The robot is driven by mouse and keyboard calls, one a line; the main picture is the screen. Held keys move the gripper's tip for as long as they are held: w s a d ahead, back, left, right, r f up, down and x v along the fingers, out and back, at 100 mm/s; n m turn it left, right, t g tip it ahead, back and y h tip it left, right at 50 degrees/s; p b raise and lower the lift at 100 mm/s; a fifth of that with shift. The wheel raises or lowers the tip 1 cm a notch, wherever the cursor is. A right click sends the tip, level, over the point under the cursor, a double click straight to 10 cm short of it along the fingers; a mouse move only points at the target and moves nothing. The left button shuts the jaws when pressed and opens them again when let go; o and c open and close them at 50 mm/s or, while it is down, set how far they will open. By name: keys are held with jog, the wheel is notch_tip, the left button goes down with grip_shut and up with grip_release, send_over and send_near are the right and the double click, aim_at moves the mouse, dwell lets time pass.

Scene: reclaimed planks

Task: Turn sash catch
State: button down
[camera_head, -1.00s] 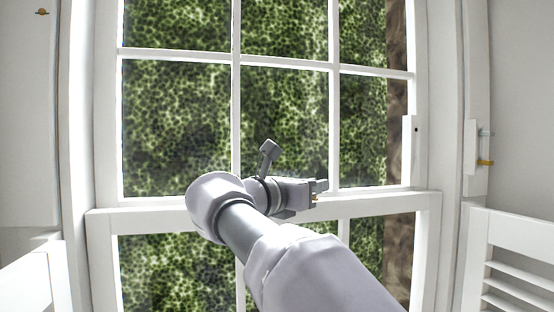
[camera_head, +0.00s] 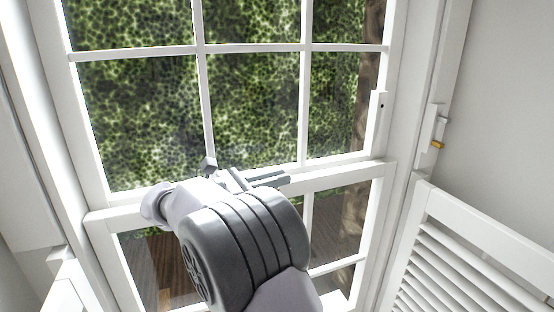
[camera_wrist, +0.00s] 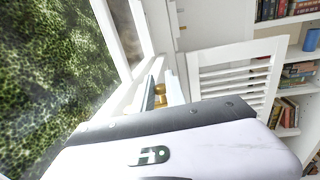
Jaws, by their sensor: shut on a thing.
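The white sash window (camera_head: 330,171) fills the middle of the head view, with its meeting rail running across behind my gripper. My gripper (camera_head: 272,180) is at this rail, its grey fingers pointing right along it. In the wrist view, the brass sash catch (camera_wrist: 160,90) shows as small gold-coloured pieces beside a dark finger, at my gripper (camera_wrist: 155,93). My gripper is shut on the catch. In the head view the catch is hidden behind my gripper and arm, so how far it is turned cannot be told.
A white louvred shutter (camera_head: 465,270) stands open at the right; it also shows in the wrist view (camera_wrist: 235,75). A brass-tipped fitting (camera_head: 437,144) is on the right frame. Bookshelves (camera_wrist: 295,70) stand beyond the shutter. Green foliage lies outside the glass.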

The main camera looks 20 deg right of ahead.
dwell(0.5)
jog(key=c, duration=1.4)
grip_release()
jog(key=shift+o, duration=0.2)
jog(key=shift+a+r+p, duration=0.1)
jog(key=shift+a+p, duration=0.2)
jog(key=shift+p, duration=0.3)
jog(key=s+a+p, duration=0.2)
jog(key=a+p, duration=1.4)
jog(key=p, duration=0.2)
jog(key=shift+a+f+p, duration=0.2)
jog(key=shift+a+p, duration=0.15)
jog(key=shift+a, duration=0.05)
